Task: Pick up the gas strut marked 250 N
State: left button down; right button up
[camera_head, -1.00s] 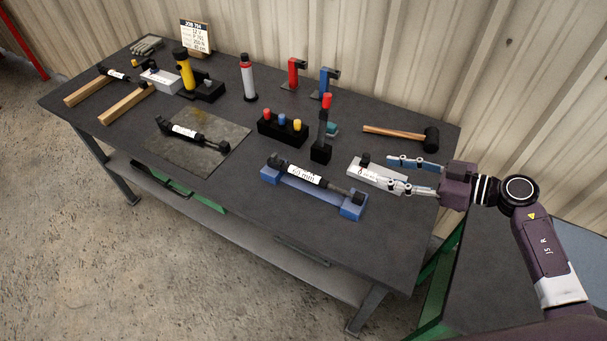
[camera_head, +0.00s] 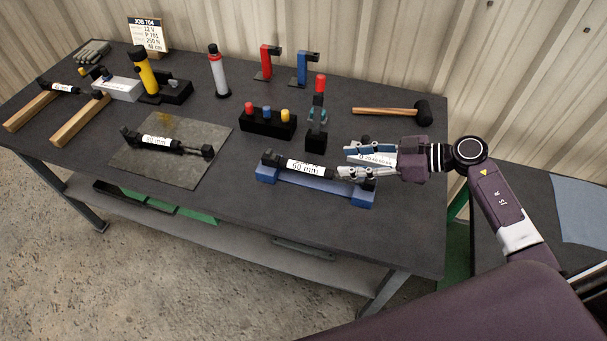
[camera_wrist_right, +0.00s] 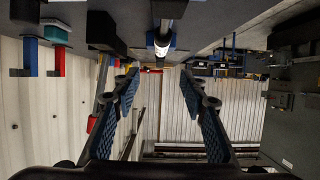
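One strut-like cylinder with a white label reading about "60 mm" (camera_head: 305,168) lies across a blue cradle (camera_head: 310,188). Another (camera_head: 160,143), its label hard to read, lies on a stained grey sheet. A third (camera_head: 62,88) rests across two wooden blocks at the far left. I cannot read "250 N" on any of them. My right gripper (camera_head: 352,162) is open and empty, its fingers apart over a white labelled block, near the cradle's right end. The fingers also show apart in the right wrist view (camera_wrist_right: 165,90). My left gripper is not in view.
A job card (camera_head: 149,36) reading "250 N" stands at the back. A black button box (camera_head: 267,125), a black stand with a red top (camera_head: 317,130), red (camera_head: 267,62) and blue (camera_head: 305,68) clamps and a mallet (camera_head: 390,112) stand or lie around. The bench's front edge is mostly clear.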

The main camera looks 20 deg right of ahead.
aim_at(326, 171)
notch_tip(326, 171, down, 4)
jog(key=b, duration=0.2)
jog(key=shift+r+b, duration=0.1)
jog(key=shift+b, duration=0.3)
jog(key=shift+w+a, duration=0.1)
jog(key=shift+a, duration=0.05)
jog(key=shift+w+a, duration=0.15)
jog(key=shift+a, duration=0.05)
jog(key=p+x, duration=0.2)
jog(key=x, duration=0.4)
jog(key=shift+a, duration=0.2)
jog(key=shift+w+a+f, duration=0.2)
jog(key=shift+a+f, duration=0.1)
jog(key=shift+a, duration=0.05)
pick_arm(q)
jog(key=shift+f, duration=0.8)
pick_arm(e)
grip_shut()
